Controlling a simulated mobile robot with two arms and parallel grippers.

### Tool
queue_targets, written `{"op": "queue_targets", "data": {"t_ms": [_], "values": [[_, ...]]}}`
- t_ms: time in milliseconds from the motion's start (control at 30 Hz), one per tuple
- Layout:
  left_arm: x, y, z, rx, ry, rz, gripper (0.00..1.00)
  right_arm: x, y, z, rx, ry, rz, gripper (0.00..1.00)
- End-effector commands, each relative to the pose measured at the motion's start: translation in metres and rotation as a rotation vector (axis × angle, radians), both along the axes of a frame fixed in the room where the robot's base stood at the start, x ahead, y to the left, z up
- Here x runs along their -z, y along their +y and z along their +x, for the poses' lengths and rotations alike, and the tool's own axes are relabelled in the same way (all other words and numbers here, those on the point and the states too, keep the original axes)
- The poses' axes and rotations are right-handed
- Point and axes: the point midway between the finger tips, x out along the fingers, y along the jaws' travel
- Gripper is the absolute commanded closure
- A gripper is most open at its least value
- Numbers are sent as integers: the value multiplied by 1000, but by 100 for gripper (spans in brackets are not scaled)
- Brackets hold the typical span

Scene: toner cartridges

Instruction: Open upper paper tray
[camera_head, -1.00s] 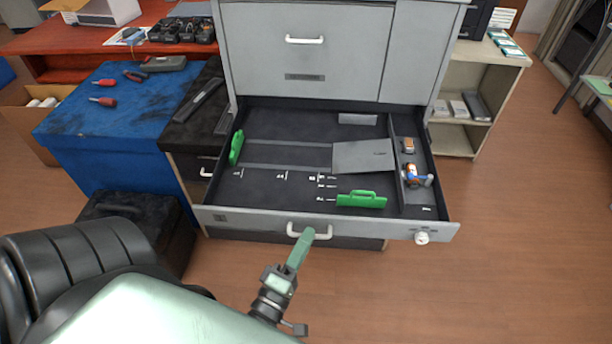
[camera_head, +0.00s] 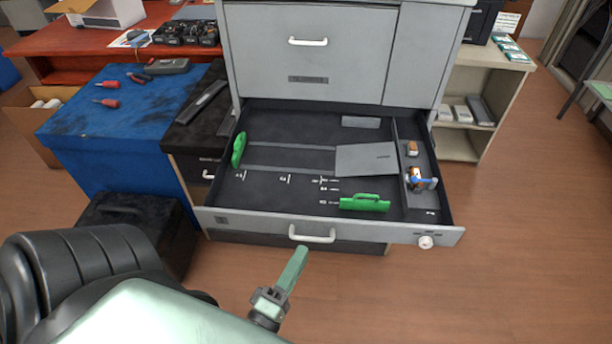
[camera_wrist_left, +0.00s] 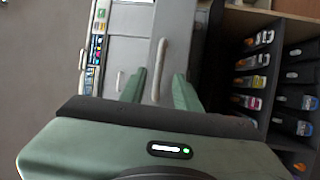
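The grey paper tray (camera_head: 225,216) of the printer is pulled out, with its dark inside showing in the head view. Its white front handle (camera_head: 312,237) faces me. A closed grey panel (camera_head: 345,55) with its own white handle (camera_head: 307,42) is above it. My left gripper (camera_head: 301,252) is just below and in front of the tray handle, apart from it. In the left wrist view the two green fingers (camera_wrist_left: 160,84) are spread, with a pale handle (camera_wrist_left: 162,58) seen between and beyond them. The gripper holds nothing. My right gripper is not in view.
Green paper guides (camera_head: 364,203) and a small figure (camera_head: 418,180) are in the tray. A blue cabinet (camera_head: 115,130) and a black case (camera_head: 138,222) stand left. A low shelf (camera_head: 464,147) stands right. Floor (camera_head: 490,290) is clear at the right front.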

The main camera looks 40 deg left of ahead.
Motion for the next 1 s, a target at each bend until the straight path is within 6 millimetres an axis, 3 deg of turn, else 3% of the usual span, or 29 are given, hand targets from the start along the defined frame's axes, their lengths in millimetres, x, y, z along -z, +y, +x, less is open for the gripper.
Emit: {"op": "queue_targets", "data": {"t_ms": [100, 300, 867, 933, 1000], "values": [[5, -3, -19, 1, 2, -1, 68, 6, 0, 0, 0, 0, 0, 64], [6, -5, -35, 0, 0, -1, 68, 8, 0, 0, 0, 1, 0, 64], [6, -5, -35, 1, 1, 1, 68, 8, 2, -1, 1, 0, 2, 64], [13, -7, -34, 8, 18, 18, 68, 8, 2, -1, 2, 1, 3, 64], [32, -13, -31, 29, 64, 66, 68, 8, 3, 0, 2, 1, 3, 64]]}}
